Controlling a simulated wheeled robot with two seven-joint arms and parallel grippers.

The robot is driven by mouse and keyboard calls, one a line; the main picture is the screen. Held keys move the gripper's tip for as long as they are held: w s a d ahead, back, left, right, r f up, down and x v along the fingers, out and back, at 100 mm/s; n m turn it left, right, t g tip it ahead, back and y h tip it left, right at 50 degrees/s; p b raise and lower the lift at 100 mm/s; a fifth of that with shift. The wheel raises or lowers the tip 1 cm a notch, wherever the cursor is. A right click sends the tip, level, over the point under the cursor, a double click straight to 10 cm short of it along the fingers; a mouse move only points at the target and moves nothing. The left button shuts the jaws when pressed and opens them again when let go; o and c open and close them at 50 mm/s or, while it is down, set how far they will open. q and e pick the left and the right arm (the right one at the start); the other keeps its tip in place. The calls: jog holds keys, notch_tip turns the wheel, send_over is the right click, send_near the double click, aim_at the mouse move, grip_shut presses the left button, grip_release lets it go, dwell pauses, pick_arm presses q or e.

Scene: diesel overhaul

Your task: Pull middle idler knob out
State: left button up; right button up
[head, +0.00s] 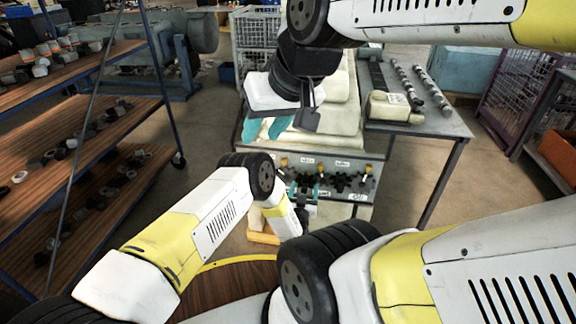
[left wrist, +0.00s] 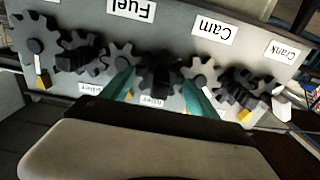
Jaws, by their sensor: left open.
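The gear panel (head: 340,172) shows in the head view, with a row of dark gears along its face. In the left wrist view, the middle idler knob (left wrist: 161,86) is a dark knob on a dark gear, between the grey gears under the upside-down "Fuel" and "Cam" labels. My left gripper (head: 304,190) is open at the panel, with its teal fingers on either side of this knob; it also shows in the left wrist view (left wrist: 158,77). I cannot tell whether the fingers touch it. My right gripper (head: 266,129) is apart from the gears, above the bench behind the panel, its teal fingers spread.
Dark gears with similar knobs stand on both sides, one at left (left wrist: 78,55) and one at right (left wrist: 238,90). A grey table (head: 440,122) with shafts stands at right. Wooden shelves (head: 85,130) with parts stand at left. Floor shows between them.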

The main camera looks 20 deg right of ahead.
pick_arm(q)
jog(key=shift+v, duration=3.5)
